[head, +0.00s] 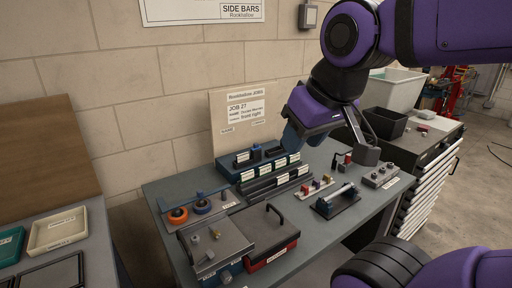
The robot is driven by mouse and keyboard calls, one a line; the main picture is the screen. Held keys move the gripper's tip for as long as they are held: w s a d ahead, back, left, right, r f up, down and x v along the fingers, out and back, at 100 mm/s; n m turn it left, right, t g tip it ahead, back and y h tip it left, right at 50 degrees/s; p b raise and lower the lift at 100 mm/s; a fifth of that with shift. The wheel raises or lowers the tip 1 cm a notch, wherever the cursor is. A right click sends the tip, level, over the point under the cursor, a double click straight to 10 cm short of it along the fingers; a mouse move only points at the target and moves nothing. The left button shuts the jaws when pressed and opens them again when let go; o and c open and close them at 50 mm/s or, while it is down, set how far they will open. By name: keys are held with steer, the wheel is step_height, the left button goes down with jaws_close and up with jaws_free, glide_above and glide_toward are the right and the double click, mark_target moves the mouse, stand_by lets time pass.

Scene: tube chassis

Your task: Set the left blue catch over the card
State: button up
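A white card (246,107) headed "JOB 27" is on an upright beige board (222,122) at the back of the bench. I cannot make out a blue catch over any card. A blue block rack (231,172) with dark blocks and small white labels stands in front of the board. My gripper (367,152) hangs below my purple wrist, above the right part of the bench and to the right of the rack. It is small and dark here, and I cannot tell whether its fingers are open or anything is between them.
The grey bench (160,188) also holds orange-ringed parts (177,215), a grey-lidded box (213,247), a red box (268,240) with a black handle, and a black fixture (336,203) with a light rod. A black bin (385,122) stands on the drawer cabinet at right.

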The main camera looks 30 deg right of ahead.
steer(key=shift+w+r, duration=0.2)
steer(key=shift+w, duration=0.05)
jaws_close()
steer(key=w+d+g+y, duration=0.1)
steer(key=w+d, duration=0.2)
steer(key=w, duration=0.7)
steer(key=w+d+r+n+y, duration=0.1)
steer(key=w+d, duration=0.3)
steer(key=w, duration=0.5)
steer(key=w+d+g, duration=0.1)
steer(key=w+d, duration=0.2)
steer(key=w, duration=0.7)
steer(key=w+d+f+y, duration=0.2)
steer(key=w+d+f, duration=0.6)
steer(key=d+f, duration=0.3)
steer(key=w+d+f+t+y, duration=0.1)
steer(key=w+d+f+y, duration=0.1)
steer(key=w+d+f, duration=0.7)
steer(key=d+f, duration=0.1)
steer(key=d, duration=0.4)
steer(key=shift+w+d+f+n, duration=0.2)
steer(key=shift+w+f+n, duration=0.1)
steer(key=shift+f, duration=0.05)
